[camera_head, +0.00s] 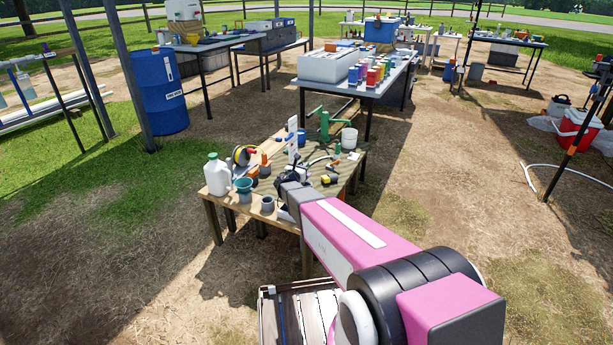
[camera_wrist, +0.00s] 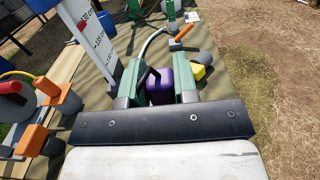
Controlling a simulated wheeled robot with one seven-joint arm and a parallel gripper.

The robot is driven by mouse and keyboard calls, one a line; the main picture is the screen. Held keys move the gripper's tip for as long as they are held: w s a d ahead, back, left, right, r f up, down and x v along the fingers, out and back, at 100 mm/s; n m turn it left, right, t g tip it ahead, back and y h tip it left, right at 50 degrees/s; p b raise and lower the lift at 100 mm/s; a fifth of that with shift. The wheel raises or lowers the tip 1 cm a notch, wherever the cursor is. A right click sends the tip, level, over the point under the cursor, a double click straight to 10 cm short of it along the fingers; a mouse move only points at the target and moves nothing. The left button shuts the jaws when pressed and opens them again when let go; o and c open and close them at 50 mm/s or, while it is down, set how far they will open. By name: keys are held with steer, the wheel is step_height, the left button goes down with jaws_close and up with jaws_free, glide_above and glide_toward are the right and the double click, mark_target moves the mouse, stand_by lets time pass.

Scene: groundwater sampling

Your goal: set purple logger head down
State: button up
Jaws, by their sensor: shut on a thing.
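The purple logger head (camera_wrist: 160,88) sits between the two green fingers of my gripper (camera_wrist: 159,82) in the wrist view. The gripper is shut on it, and a dark curved loop shows beside its left side. The low wooden table (camera_head: 208,212) lies beneath; the gap between the logger head and its top cannot be judged. In the head view my pink arm reaches to the table's front part, and the logger head cannot be made out there.
A white graduated board (camera_wrist: 95,38) stands close on the left, with orange-handled tools (camera_wrist: 35,138) nearer. A yellow item (camera_wrist: 200,71) lies just right of the fingers. A white jug (camera_head: 217,176), a teal funnel (camera_head: 244,186) and a white bucket (camera_head: 349,138) stand on the table.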

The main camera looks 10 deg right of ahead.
steer(key=shift+w+d+f, duration=0.3)
steer(key=shift+d+f, duration=0.35)
steer(key=shift+d, duration=0.15)
steer(key=shift+f, duration=1.85)
steer(key=shift+f, duration=0.1)
steer(key=o, duration=0.9)
steer(key=shift+o, duration=0.2)
